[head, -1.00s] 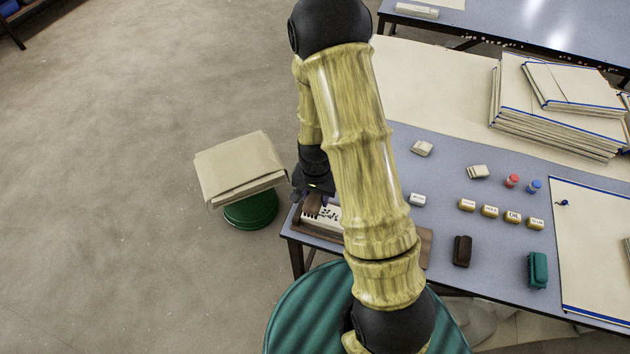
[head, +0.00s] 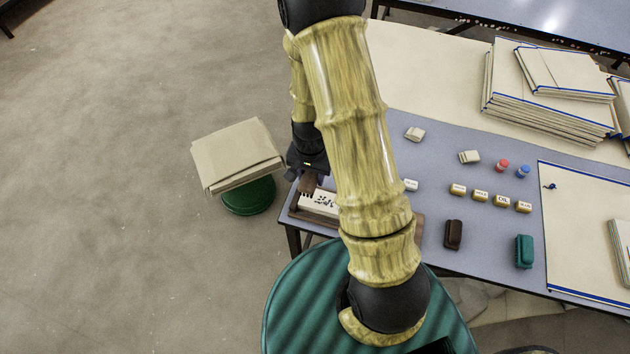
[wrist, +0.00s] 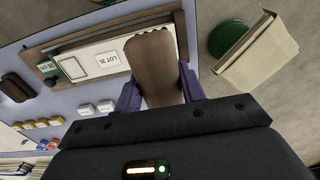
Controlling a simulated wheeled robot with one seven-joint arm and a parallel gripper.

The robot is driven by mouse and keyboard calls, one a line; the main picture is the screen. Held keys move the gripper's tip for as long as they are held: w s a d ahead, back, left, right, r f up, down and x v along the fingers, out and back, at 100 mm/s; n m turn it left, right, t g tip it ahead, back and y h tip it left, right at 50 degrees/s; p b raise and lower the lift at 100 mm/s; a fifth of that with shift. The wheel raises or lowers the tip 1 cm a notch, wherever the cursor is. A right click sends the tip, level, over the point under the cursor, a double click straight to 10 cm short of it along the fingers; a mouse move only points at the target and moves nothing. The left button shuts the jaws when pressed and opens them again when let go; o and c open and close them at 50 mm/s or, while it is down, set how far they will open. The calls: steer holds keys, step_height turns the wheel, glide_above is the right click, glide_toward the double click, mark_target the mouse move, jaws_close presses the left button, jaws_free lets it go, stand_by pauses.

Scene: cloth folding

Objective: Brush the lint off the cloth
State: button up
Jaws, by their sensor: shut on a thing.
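My gripper (head: 308,168) is shut on a brown wooden brush (wrist: 154,62), held between its purple fingers. In the head view the brush (head: 307,184) hangs bristles down, at a wooden tray (head: 293,213) on the table's left end. Whether it touches the tray is unclear. A cream cloth (head: 590,230) with blue edges lies flat at the table's right side, far from my gripper. A small dark blue tuft, apparently lint (head: 549,186), sits near its upper left corner. My own arm hides part of the tray and table.
A dark brown brush (head: 453,234) and a green brush (head: 524,251) stand on the table. Folded cloths (head: 545,105) are stacked at the back. A green stool (head: 249,197) holds another folded cloth.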

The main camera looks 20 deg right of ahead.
steer(key=b, duration=0.5)
glide_above(325, 201)
steer(key=w+a, duration=0.2)
steer(key=a, duration=0.2)
steer(key=shift+w+d+f, duration=0.1)
steer(key=shift+d+f, duration=0.05)
steer(key=shift+f, duration=1.5)
steer(key=shift+w+d+f, duration=0.1)
steer(key=shift+f, duration=1.55)
steer(key=shift+f+b, duration=0.7)
steer(key=shift+f, duration=0.35)
steer(key=shift+s+d+r, duration=0.1)
steer(key=shift+s+d, duration=0.55)
steer(key=shift+d, duration=0.2)
steer(key=shift+s+d+r, duration=0.1)
steer(key=shift+s+d, duration=0.5)
steer(key=shift+d, duration=0.2)
steer(key=shift+d, duration=0.1)
steer(key=shift+s+d+f+b, duration=0.1)
steer(key=shift+s+d+b, duration=0.2)
steer(key=shift+s+d, duration=0.45)
steer(key=shift+s+d+f+b, duration=0.1)
steer(key=shift+s+d+b, duration=0.2)
steer(key=shift+s+d, duration=0.35)
steer(key=shift+w+d, duration=0.15)
